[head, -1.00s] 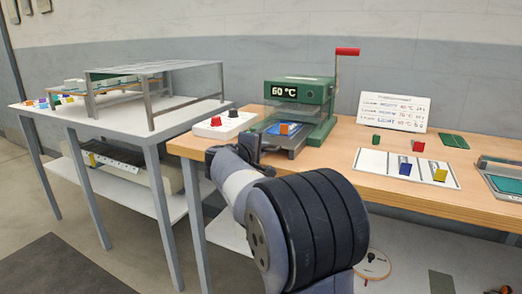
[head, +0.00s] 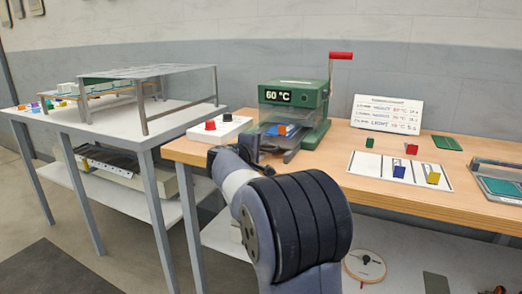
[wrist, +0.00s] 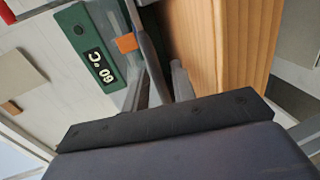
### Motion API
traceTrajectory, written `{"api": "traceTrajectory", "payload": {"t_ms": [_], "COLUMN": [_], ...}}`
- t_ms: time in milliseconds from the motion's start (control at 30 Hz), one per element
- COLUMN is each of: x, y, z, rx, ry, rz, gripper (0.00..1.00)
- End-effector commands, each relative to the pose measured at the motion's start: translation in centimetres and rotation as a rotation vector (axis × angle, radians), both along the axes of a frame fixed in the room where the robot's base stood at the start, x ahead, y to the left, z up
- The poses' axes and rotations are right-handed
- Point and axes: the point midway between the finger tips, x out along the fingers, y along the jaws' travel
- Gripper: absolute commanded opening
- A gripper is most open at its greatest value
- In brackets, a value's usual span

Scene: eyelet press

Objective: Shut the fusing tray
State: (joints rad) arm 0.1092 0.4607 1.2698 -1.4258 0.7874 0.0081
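The green press (head: 310,105) stands on the wooden table with its display reading 60 °C. Its grey fusing tray (head: 289,156) sticks out a little at the front, with an orange and blue piece (head: 281,130) on it behind the clear front. My gripper (head: 240,142) is at the tray's front, partly hidden by my arm. In the wrist view, my gripper's two fingers (wrist: 161,82) stand apart, with the tray's grey front bar (wrist: 150,45) between or just beyond them. Whether they press on it is unclear. The orange piece (wrist: 126,42) also shows there.
A white box with a red and a dark knob (head: 220,128) stands left of the press. A red-handled lever (head: 341,56) rises at its right. A white mat with coloured blocks (head: 372,166) lies to the right. A rack table (head: 100,117) stands at the left.

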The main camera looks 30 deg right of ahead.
Motion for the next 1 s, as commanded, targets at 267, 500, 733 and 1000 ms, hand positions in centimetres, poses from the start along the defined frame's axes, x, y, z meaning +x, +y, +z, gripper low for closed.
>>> {"api": "traceTrajectory", "payload": {"t_ms": [267,500,733,1000], "x": [-3.0,-5.4,-6.2,-6.3], "y": [4.0,7.1,8.0,8.1], "z": [1.2,2.0,2.2,2.2], "rx": [0.000,0.000,0.000,0.000], "ry": [-0.001,0.000,0.001,0.000], "rz": [0.004,0.004,0.001,0.001], "gripper": [0.25,0.25,0.25,0.31]}}
